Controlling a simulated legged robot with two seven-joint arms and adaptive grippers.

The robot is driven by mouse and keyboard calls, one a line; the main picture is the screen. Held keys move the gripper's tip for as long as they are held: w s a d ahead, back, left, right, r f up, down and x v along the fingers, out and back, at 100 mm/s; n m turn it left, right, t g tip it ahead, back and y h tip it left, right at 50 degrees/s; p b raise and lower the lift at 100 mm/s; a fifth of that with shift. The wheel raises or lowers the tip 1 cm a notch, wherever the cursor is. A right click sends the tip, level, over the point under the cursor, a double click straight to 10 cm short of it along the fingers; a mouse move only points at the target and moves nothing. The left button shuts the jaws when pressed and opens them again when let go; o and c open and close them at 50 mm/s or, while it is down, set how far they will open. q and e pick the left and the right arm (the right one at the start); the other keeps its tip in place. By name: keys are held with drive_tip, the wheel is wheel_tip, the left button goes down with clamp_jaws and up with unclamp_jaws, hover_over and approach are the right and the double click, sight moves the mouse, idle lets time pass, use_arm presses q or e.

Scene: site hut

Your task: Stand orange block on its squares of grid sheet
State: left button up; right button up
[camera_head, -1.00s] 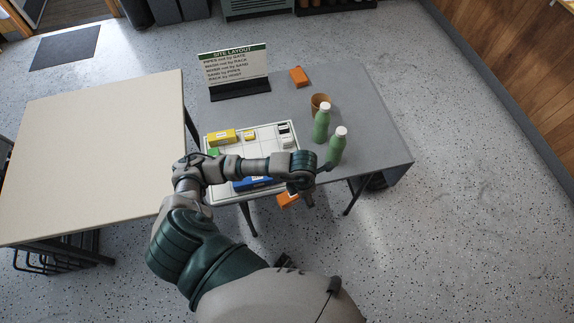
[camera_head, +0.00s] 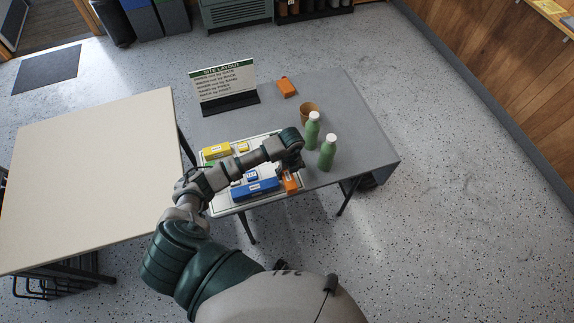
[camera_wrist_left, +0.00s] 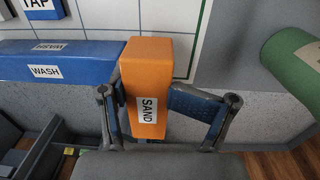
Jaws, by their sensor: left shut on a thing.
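My left gripper (camera_head: 291,166) is shut on the orange block (camera_head: 290,183) at the front right corner of the white grid sheet (camera_head: 216,209). In the left wrist view the orange block (camera_wrist_left: 147,75) carries a SAND label and sits between the fingers (camera_wrist_left: 150,108). It is right beside the end of the long blue WASH block (camera_wrist_left: 60,62), over the front edge of the grid sheet (camera_wrist_left: 105,18). I cannot tell whether its base touches the sheet. My right gripper is not in view.
A blue TAP block (camera_wrist_left: 42,8) lies behind the WASH block. Yellow blocks (camera_head: 217,151) lie at the sheet's back left.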

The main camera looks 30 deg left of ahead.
use_arm(q)
drive_tip(key=w, duration=0.1)
drive_tip(key=w+a, duration=0.1)
drive_tip(key=w, duration=0.2)
drive_tip(key=shift+w+a+f, duration=0.1)
drive_tip(key=shift+a, duration=0.3)
drive_tip(key=shift+w, duration=0.15)
drive_tip(key=shift+d+f, duration=0.1)
drive_tip(key=shift+f, duration=0.2)
wheel_tip(320, 180, down, 2)
drive_tip(key=shift+f, duration=0.2)
drive_tip(key=shift+a+f, duration=0.3)
drive_tip(key=shift+a, duration=0.2)
drive_tip(key=o, duration=1)
drive_tip(key=shift+a, duration=0.1)
drive_tip(key=o, duration=0.6)
drive_tip(key=shift+d, duration=0.45)
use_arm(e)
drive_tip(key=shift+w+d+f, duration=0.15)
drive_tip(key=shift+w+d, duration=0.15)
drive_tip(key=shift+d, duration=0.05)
